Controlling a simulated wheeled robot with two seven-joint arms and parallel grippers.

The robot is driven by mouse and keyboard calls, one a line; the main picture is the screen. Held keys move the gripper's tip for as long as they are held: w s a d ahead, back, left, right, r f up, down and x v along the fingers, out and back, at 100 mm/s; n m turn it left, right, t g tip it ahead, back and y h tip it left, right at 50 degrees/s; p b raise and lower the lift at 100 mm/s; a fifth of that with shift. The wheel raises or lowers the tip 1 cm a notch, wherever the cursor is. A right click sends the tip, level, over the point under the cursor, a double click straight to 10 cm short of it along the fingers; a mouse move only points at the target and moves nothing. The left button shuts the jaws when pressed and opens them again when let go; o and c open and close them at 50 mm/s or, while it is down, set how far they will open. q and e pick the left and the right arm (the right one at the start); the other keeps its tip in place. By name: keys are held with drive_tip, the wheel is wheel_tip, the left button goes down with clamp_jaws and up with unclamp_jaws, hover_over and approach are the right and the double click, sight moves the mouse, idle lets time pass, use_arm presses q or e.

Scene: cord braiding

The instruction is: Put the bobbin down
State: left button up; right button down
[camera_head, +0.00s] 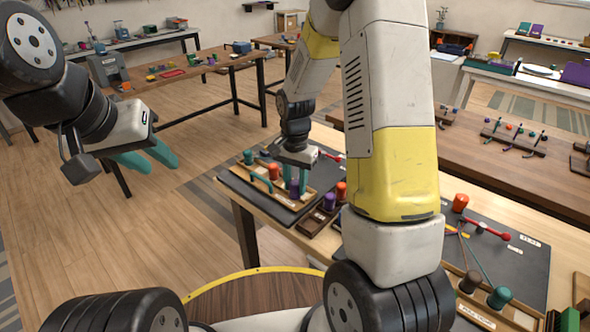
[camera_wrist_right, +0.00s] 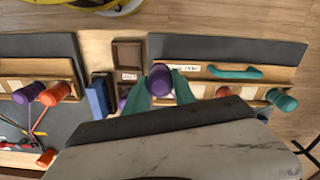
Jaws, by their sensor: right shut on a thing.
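A purple bobbin (camera_head: 294,188) is held between the teal fingers of my right gripper (camera_head: 298,180). It also shows between the fingertips in the right wrist view (camera_wrist_right: 160,80). My right gripper is shut on it, over the near end of a wooden rack (camera_wrist_right: 208,91); I cannot tell whether its base touches the rack. An orange bobbin (camera_wrist_right: 222,92) and a teal bobbin (camera_wrist_right: 280,98) stand in this rack. My left gripper (camera_head: 161,165) is in the air at the upper left, empty, with its teal fingers apart.
A small dark tray (camera_wrist_right: 127,53) with another purple bobbin (camera_head: 329,201) is beside the rack. A blue block (camera_wrist_right: 98,95) and a second rack with bobbins and cords lie further along. A teal handle (camera_wrist_right: 235,72) is by the first rack.

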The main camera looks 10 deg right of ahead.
drive_tip(key=w+d, duration=0.2)
drive_tip(key=w, duration=0.1)
drive_tip(key=w+d, duration=0.1)
drive_tip(key=w, duration=0.1)
drive_tip(key=shift+w+d+f, duration=0.2)
drive_tip(key=shift+d+f, duration=0.1)
drive_tip(key=shift+f, duration=1.75)
drive_tip(key=shift+f, duration=0.3)
drive_tip(key=c, duration=1)
unclamp_jaws()
drive_tip(key=shift+c, duration=0.2)
drive_tip(key=shift+r, duration=0.1)
